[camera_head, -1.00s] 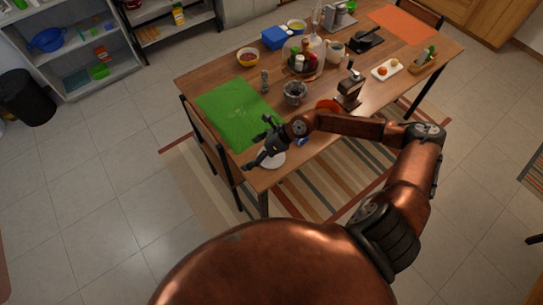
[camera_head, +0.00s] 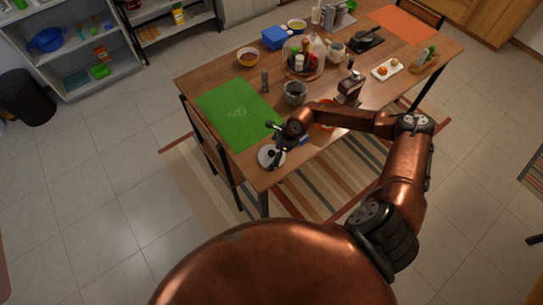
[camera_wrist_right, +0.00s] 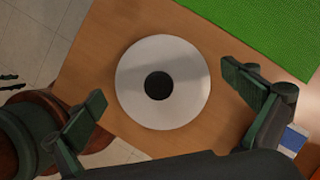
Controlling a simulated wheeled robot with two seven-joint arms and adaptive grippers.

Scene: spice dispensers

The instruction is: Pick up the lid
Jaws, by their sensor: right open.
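The lid (camera_wrist_right: 190,75) is a round white disc with a black round knob (camera_wrist_right: 158,86) in its middle, lying flat on the wooden table. In the head view the lid (camera_head: 265,156) sits near the table's front left corner, partly covered by my gripper. My right gripper (camera_head: 276,143) is above it. In the right wrist view the open fingers of my right gripper (camera_wrist_right: 160,100) stand apart on either side of the lid, with nothing between them touching the knob. My left gripper is not in view.
A green mat (camera_head: 235,112) lies just behind the lid. A grey mortar (camera_head: 295,93), a grinder (camera_head: 350,88) and an orange-red bowl (camera_head: 326,112) stand to the right and behind. A small blue and white item (camera_wrist_right: 293,138) lies beside the gripper. The table edge is close to the lid.

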